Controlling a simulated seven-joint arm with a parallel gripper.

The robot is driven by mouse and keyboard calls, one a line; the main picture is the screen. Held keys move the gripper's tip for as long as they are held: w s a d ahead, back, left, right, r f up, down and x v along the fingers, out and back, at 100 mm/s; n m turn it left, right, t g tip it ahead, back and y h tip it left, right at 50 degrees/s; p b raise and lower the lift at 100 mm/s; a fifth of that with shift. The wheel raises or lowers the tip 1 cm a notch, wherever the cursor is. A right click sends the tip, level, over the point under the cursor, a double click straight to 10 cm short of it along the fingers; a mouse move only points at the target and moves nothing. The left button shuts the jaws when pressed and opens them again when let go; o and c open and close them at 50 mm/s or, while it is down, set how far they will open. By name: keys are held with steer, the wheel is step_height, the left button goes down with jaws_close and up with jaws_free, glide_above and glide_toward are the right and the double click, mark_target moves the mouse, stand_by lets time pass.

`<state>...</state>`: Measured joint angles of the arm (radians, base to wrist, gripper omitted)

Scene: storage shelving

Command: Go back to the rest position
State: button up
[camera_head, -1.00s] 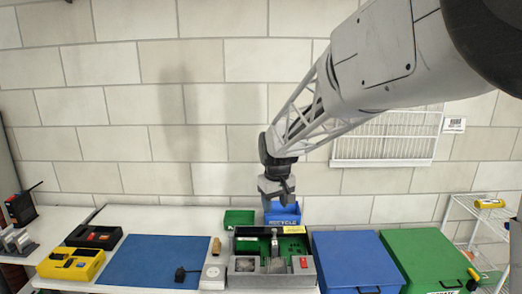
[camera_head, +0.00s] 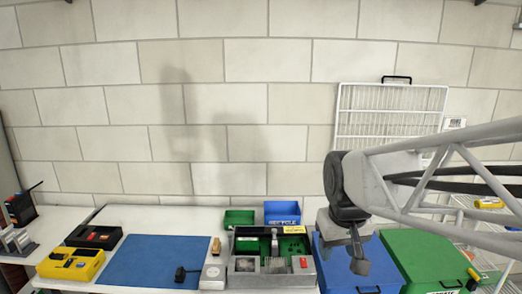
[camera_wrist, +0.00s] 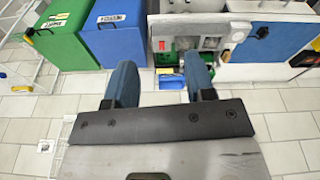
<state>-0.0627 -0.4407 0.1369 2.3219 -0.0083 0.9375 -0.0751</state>
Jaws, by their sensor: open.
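My gripper (camera_head: 345,247) hangs at the right of the head view, above and in front of the blue box (camera_head: 329,270). In the wrist view, the two blue fingers of my gripper (camera_wrist: 161,88) stand apart with nothing between them. Part of the blue box is hidden behind my gripper and arm in the head view. In the wrist view the blue box (camera_wrist: 116,35) lies beyond the fingers, to the left.
The white table holds a grey-and-green tray unit (camera_head: 237,278), a blue mat (camera_head: 150,262), a yellow case (camera_head: 70,264) and a small blue recycle bin (camera_head: 282,217). A green box (camera_head: 425,258) and a wire rack (camera_head: 488,228) stand right. A white grille (camera_head: 385,110) is on the wall.

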steer(key=s+d+f+m, duration=0.1)
steer(key=s, duration=0.5)
steer(key=s+d+f, duration=0.1)
steer(key=s+d, duration=0.1)
steer(key=s, duration=0.4)
steer(key=shift+f+m, duration=0.4)
